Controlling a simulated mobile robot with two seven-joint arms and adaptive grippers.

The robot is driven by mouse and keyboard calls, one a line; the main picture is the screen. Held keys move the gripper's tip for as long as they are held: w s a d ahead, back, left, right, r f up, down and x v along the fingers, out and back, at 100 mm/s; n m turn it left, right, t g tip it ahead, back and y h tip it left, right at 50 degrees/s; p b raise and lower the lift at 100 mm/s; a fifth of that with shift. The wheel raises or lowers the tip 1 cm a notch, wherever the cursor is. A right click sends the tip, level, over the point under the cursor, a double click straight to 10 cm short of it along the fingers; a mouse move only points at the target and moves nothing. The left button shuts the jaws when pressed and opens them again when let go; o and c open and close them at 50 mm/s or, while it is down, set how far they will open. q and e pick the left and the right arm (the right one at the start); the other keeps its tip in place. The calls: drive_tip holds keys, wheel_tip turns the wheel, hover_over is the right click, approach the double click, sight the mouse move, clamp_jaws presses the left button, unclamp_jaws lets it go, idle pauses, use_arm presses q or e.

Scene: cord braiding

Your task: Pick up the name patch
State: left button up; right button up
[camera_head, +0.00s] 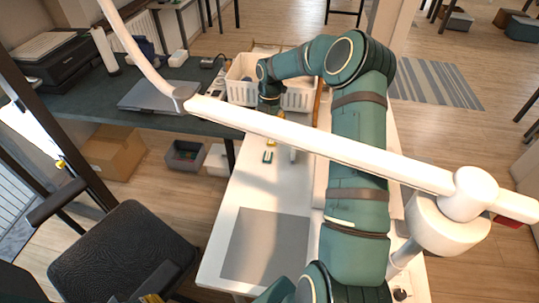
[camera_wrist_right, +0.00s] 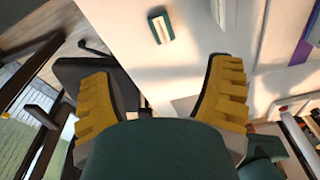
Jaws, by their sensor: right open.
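The name patch, a small dark green rectangle with a pale middle, lies flat on the white table; it shows in the head view (camera_head: 267,157) and, ahead of the fingers, at the top of the right wrist view (camera_wrist_right: 160,27). My right gripper (camera_head: 274,120) points down over the table near the patch, at its far side in the head view. In the right wrist view the yellow-padded fingers of this gripper (camera_wrist_right: 160,88) are spread wide, with nothing between them. A yellow and black piece at the bottom edge of the head view looks like part of my left gripper (camera_head: 150,298); its jaws are cut off.
White baskets (camera_head: 242,82) stand behind my right gripper. A grey mat (camera_head: 265,245) lies on the near part of the table. A white lamp arm (camera_head: 330,145) crosses the head view above the table. A black chair (camera_head: 125,250) stands at the left.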

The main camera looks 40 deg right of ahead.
hover_over(268, 156)
drive_tip(key=f, duration=0.5)
drive_tip(key=f+b, duration=0.1)
drive_tip(key=f, duration=0.1)
drive_tip(key=shift+w+d+f, duration=0.1)
drive_tip(key=shift+w+f, duration=0.05)
drive_tip(key=shift+w, duration=0.15)
drive_tip(key=f+b, duration=0.1)
drive_tip(key=f, duration=0.4)
drive_tip(key=shift+s+f, duration=0.1)
drive_tip(key=shift+s, duration=0.1)
drive_tip(key=c, duration=1)
